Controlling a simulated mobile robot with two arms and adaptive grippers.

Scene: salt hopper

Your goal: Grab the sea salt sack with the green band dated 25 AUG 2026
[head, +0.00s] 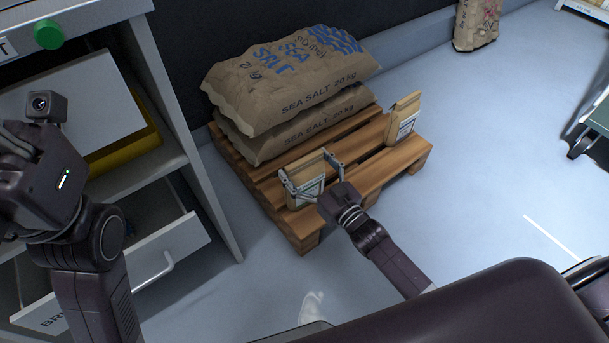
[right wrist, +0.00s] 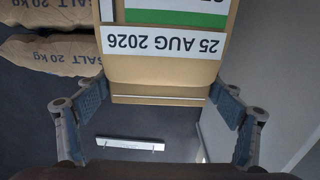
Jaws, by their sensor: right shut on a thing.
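The small paper sack (head: 308,180) stands upright on the wooden pallet's near left part. In the right wrist view this sack (right wrist: 160,70) shows a green band and a label reading 25 AUG 2026, upside down. My right gripper (head: 306,172) is shut on it, one finger on each side; both fingers (right wrist: 161,97) also show in the right wrist view. A second small sack (head: 403,121) with a white label stands at the pallet's right; its band and date are too small to read. My left gripper (head: 22,140) is at the left edge, its fingers partly cut off.
Large sea salt 20 kg sacks (head: 290,85) lie stacked at the back of the pallet (head: 378,168). A cabinet with an open drawer (head: 165,250) and green button (head: 48,34) stands left. Another large sack (head: 477,24) stands at the back right. Floor right of the pallet is clear.

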